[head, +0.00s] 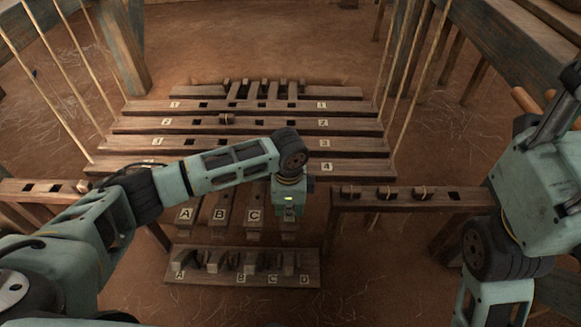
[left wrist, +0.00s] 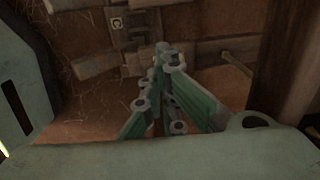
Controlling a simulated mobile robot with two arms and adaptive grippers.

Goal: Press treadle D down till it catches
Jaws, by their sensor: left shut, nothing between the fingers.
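Treadles A (head: 185,214), B (head: 219,214) and C (head: 252,215) lie side by side with lettered plates. Treadle D (head: 286,237) is right of C, mostly hidden behind my left gripper (head: 289,214); only its near end shows. The gripper points down over it; I cannot tell whether it touches. In the left wrist view the gripper's fingers (left wrist: 161,60) are together and empty, to the right of a plate marked C (left wrist: 117,22). The catch board (head: 240,279), with notches lettered A to D, stands in front of the treadles. My right gripper is out of view.
Numbered slotted bars (head: 240,125) lie behind the treadles. Side rails with pegs stand at left (head: 40,188) and right (head: 415,198). Cords (head: 410,75) hang at both sides. The earth floor right of the catch board is bare.

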